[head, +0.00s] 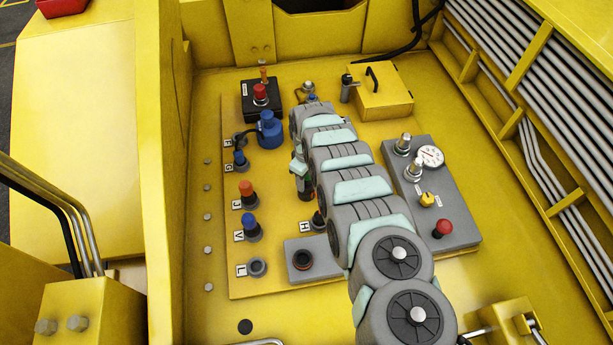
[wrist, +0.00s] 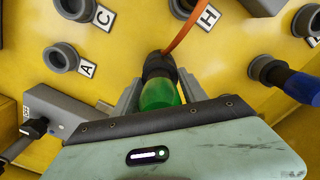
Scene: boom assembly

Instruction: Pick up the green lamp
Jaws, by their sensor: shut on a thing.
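The green lamp (wrist: 160,93) shows in the wrist view, with a dark collar (wrist: 159,66) at its far end. My gripper (wrist: 158,85) is shut on it, with one grey finger on each side. An orange strap (wrist: 181,36) runs from the collar to the top edge. I cannot tell whether the lamp is clear of the panel.
In the wrist view, empty sockets (wrist: 61,57) marked A and C lie to the left, and a blue plug (wrist: 292,82) to the right. The head view shows the yellow panel (head: 275,215), a grey gauge box (head: 455,215), a yellow box (head: 383,95) and high yellow side walls.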

